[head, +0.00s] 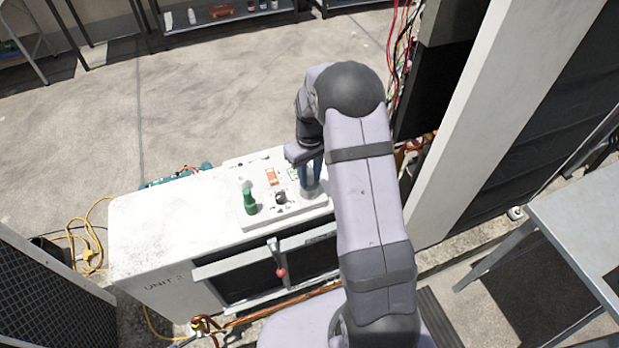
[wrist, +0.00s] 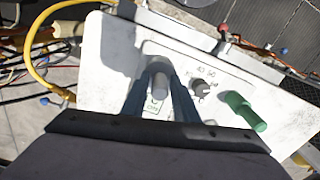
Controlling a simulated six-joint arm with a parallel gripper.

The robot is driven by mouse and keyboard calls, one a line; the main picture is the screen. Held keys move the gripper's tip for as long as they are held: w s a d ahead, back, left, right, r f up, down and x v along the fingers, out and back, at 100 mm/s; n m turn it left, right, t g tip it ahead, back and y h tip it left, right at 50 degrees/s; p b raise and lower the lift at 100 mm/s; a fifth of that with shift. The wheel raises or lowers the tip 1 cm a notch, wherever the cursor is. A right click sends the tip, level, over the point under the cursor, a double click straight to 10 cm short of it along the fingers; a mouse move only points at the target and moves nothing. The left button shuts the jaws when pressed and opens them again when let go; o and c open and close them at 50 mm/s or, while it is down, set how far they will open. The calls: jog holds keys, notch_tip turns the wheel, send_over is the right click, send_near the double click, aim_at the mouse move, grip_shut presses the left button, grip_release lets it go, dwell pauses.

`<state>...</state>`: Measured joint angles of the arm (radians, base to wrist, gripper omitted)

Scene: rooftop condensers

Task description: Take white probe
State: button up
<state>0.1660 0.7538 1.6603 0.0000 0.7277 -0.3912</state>
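The white probe (wrist: 156,83) stands up from the control panel on top of the white unit, a pale stub between my gripper's two fingers in the wrist view. My gripper (wrist: 161,75) points down at the panel, with one dark blue finger on each side of the probe. Some panel shows between the fingers, so they look open; contact at the tips is unclear. In the head view my gripper (head: 311,187) is at the panel's right part, beside my arm, and the probe is hard to make out there.
A green knob (head: 249,202) and a black dial (head: 281,198) stand on the panel left of my gripper. A red-tipped lever (head: 280,271) is on the unit's front. A tall pale cabinet (head: 497,110) rises at right. The unit's left top is clear.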

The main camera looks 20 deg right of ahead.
grip_shut()
jog(key=shift+r, duration=0.1)
